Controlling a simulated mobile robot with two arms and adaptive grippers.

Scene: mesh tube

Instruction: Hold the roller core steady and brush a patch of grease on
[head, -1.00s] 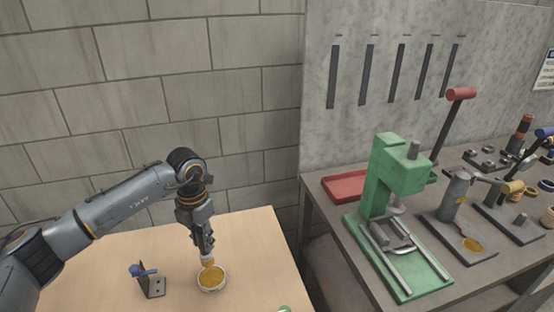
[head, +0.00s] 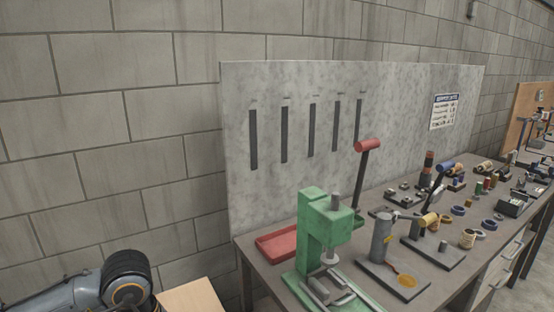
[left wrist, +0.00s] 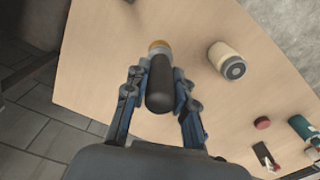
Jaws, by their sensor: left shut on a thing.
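My left gripper (left wrist: 158,78) shows in the left wrist view. It is shut on a brush with a thick black handle (left wrist: 160,90), whose far end shows a small golden-brown part (left wrist: 159,45). The brush is above the light wooden table. A cream cylinder with a grey ringed end (left wrist: 226,61) is to the right of the brush, apart from it; I cannot tell whether it is the roller core. In the head view only a joint of my left arm shows at the lower left. My right gripper is in neither view. The grease tin is not visible now.
A grey workbench (head: 262,280) carries a green press (head: 318,232), a red tray (head: 280,243), a grey post fixture (head: 381,240) with an orange patch on its base, and several rings and spools. A small red disc (left wrist: 262,122) is on the wooden table.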

